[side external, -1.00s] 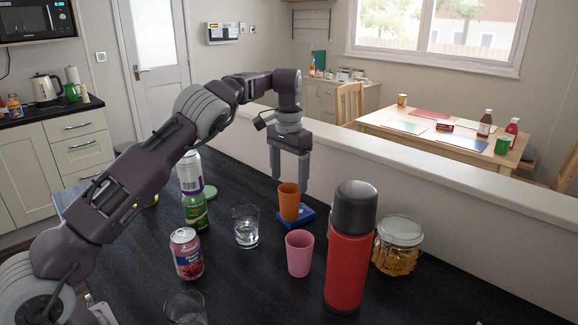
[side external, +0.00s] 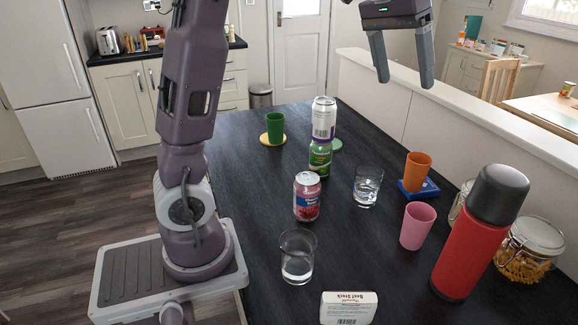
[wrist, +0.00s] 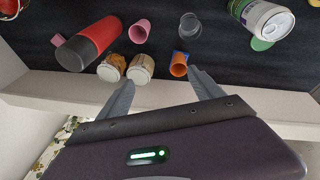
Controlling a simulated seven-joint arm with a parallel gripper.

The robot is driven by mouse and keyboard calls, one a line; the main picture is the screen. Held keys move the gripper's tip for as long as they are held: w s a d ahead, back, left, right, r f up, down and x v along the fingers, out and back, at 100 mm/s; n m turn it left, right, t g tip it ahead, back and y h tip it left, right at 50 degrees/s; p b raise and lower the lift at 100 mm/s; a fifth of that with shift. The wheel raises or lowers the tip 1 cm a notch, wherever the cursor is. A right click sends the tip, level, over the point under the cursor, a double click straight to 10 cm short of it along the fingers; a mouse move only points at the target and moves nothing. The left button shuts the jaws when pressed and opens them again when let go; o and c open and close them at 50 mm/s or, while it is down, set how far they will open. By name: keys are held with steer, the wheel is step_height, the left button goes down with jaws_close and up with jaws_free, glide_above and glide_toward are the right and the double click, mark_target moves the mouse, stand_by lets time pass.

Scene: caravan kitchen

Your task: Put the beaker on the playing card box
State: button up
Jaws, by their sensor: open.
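An orange beaker (side external: 417,170) stands upright on a flat blue box (side external: 428,190), which I take to be the playing card box, at the right of the dark counter. In the wrist view the orange beaker (wrist: 179,70) hides much of the blue box (wrist: 183,54). My gripper (side external: 405,82) is open and empty, high above the counter and well clear of the beaker. Its two fingers also show in the wrist view (wrist: 160,88), apart, with nothing between them.
Near the box stand a pink cup (side external: 417,227), a glass (side external: 367,187), a red flask (side external: 472,250) and a pasta jar (side external: 525,250). Two stacked cans (side external: 323,118), a soda can (side external: 307,198), another glass (side external: 297,257) and a green cup (side external: 275,127) are farther left.

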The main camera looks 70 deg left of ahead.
steer(key=s+d+f+m+t, duration=0.1)
steer(key=s+d, duration=0.2)
steer(key=s, duration=0.4)
steer(key=s+d+f, duration=0.1)
steer(key=s+d, duration=0.2)
steer(key=s, duration=0.5)
steer(key=s+d+f+m+t+y, duration=0.1)
steer(key=s+d+f, duration=0.1)
steer(key=s+f, duration=0.6)
steer(key=s, duration=0.2)
steer(key=shift+s+f+m, duration=0.15)
steer(key=shift+s+m, duration=0.15)
steer(key=shift+m, duration=0.1)
